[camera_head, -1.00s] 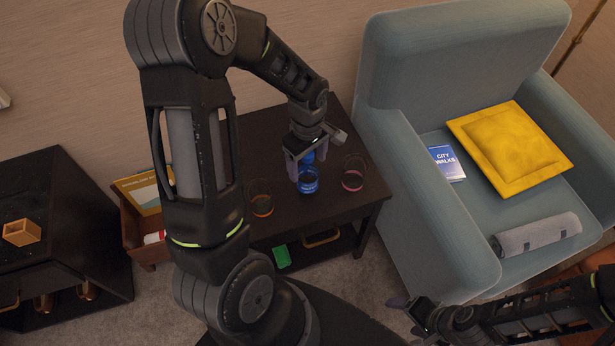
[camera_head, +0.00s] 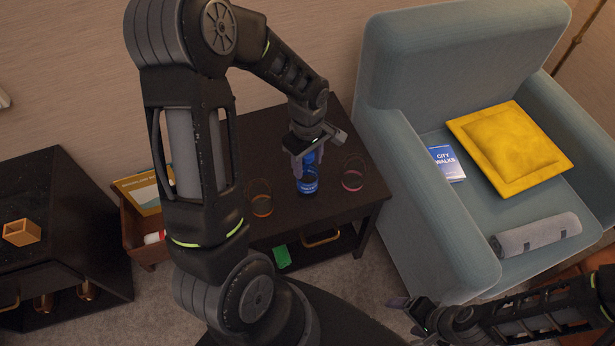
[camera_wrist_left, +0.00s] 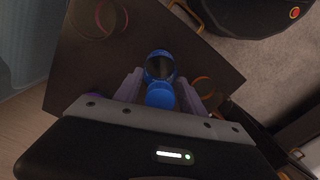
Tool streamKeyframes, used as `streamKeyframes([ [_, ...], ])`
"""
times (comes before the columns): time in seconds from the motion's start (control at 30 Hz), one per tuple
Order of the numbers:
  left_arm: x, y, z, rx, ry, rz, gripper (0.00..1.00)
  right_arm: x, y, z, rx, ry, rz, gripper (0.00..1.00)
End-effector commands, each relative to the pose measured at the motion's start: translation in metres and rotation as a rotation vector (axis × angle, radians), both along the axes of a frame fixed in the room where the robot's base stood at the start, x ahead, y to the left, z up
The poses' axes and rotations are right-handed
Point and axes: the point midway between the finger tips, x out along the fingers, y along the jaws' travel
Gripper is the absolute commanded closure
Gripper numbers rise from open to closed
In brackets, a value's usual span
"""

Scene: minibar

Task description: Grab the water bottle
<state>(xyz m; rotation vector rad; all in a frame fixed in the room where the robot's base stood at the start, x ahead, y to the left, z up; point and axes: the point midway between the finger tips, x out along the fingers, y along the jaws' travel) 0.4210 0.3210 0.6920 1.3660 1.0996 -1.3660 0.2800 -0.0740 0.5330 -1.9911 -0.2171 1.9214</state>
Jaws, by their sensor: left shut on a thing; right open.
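The water bottle (camera_head: 308,182) is blue with a lighter label and stands upright on the dark side table (camera_head: 345,202), between two glasses. It also shows in the left wrist view, its blue cap (camera_wrist_left: 160,95) between the fingers. My left gripper (camera_head: 305,160) comes down from above and is shut on the bottle's upper part; the fingers hide part of its neck. In the left wrist view the left gripper's (camera_wrist_left: 158,88) fingers sit on both sides of the bottle. My right gripper (camera_head: 410,308) is open and empty, low in front of the armchair.
A glass with an orange base (camera_head: 261,205) stands left of the bottle, and a glass with a pink base (camera_head: 353,180) right of it. A blue-grey armchair (camera_head: 400,190) stands close to the table's right side. A dark cabinet (camera_head: 70,225) is at the left.

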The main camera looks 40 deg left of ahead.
Motion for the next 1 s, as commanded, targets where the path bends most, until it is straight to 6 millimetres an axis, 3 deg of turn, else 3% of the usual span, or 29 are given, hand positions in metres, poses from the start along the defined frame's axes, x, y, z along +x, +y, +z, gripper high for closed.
streamKeyframes([
  [0.47,0.000,0.000,0.005,0.001,-0.001,0.000,1.00,0.000,0.000,0.000,0.000,0.000,0.000,0.22],
  [1.0,0.001,0.000,0.092,0.001,-0.002,-0.001,1.00,0.000,0.000,0.005,0.000,0.000,0.000,0.22],
])
